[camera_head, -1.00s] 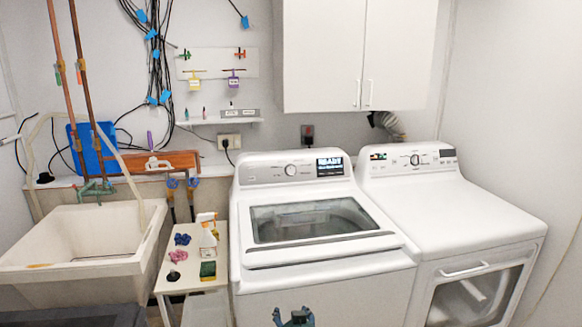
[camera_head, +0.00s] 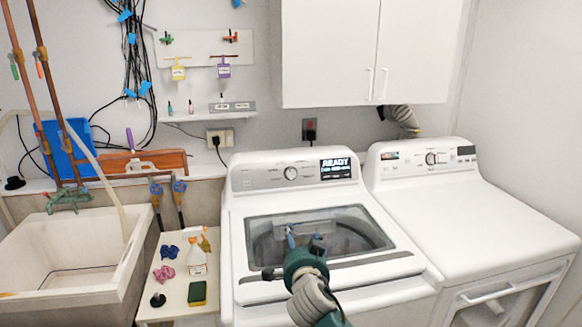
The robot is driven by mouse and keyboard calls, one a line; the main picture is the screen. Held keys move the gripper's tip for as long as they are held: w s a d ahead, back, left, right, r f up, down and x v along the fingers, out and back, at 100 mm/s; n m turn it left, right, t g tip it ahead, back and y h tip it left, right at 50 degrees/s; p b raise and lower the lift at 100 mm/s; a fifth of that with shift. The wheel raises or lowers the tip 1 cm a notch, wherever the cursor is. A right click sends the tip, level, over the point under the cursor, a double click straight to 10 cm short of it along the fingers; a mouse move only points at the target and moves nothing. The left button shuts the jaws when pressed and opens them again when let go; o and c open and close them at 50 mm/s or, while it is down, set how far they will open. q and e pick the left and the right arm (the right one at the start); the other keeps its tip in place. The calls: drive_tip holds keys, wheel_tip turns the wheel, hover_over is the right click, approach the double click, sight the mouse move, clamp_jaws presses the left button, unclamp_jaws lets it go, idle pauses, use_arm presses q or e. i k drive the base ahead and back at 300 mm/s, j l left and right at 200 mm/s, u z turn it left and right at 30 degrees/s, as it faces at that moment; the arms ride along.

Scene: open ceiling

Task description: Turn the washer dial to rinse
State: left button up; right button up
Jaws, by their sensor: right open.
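The white washer (camera_head: 405,289) stands in the middle, with a dark glass lid window (camera_head: 350,228) on top. Its round silver dial (camera_head: 291,173) sits on the grey back panel, left of a lit display (camera_head: 336,168) that reads READY with a smaller line below. My right gripper (camera_head: 303,236) is over the washer's lid, below and in front of the dial and apart from it. Its jaws are open, with nothing seen between them. My left gripper is not in view.
A white dryer (camera_head: 500,215) with its own knob stands at the right. A utility sink (camera_head: 60,255) is at the left. A small white table between sink and washer holds a spray bottle (camera_head: 196,256) and a sponge (camera_head: 197,293). White cabinets (camera_head: 365,50) hang above.

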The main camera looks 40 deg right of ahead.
sight(290, 173)
drive_tip(key=i+l, duration=0.95)
drive_tip(key=l, duration=0.2)
